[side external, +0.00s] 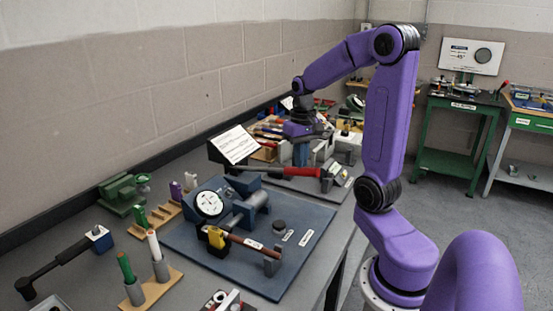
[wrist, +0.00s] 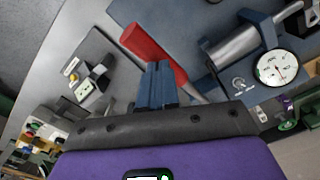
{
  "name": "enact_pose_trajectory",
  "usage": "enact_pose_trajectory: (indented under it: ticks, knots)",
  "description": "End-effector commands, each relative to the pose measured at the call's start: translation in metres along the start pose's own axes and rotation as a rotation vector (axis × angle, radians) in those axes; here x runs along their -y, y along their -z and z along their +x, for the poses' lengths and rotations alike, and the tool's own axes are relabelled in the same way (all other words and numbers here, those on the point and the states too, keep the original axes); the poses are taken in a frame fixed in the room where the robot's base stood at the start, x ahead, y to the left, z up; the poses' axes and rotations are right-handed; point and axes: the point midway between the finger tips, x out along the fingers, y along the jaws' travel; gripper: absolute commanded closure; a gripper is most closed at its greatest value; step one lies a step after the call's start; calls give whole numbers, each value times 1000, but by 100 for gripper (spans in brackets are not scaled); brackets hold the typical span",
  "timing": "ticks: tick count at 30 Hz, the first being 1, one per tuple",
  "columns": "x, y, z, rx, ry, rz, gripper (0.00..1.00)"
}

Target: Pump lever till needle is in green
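A lever with a red handle (side external: 292,172) and a thinner shaft lies behind the blue pump board (side external: 285,262) in the side view. The red handle also shows in the wrist view (wrist: 148,46), running down and right behind my fingers. My gripper (wrist: 159,66) has its blue fingers close together, apparently shut, with nothing visible between them. It is over the handle; I cannot tell whether it touches. The white round gauge (side external: 208,203) stands on the board beside a metal cylinder (wrist: 236,46). Its dial shows in the wrist view (wrist: 277,67), but the needle and any green band are too small to read.
A white sign (side external: 234,144) stands behind. Wooden racks with green-handled tools (side external: 125,267) are on the left. A grey plate with small parts (wrist: 92,72) lies near my gripper.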

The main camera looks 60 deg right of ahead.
Motion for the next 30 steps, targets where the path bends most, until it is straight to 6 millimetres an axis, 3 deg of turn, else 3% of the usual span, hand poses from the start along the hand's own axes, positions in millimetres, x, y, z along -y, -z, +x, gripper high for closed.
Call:
enact_pose_trajectory:
  ticks: [18,23,30]
  knots:
    - [-1,-4,59,2,1,0,100]
    - [-1,-2,52,-5,1,-1,100]
    - [0,0,24,-6,1,-1,100]
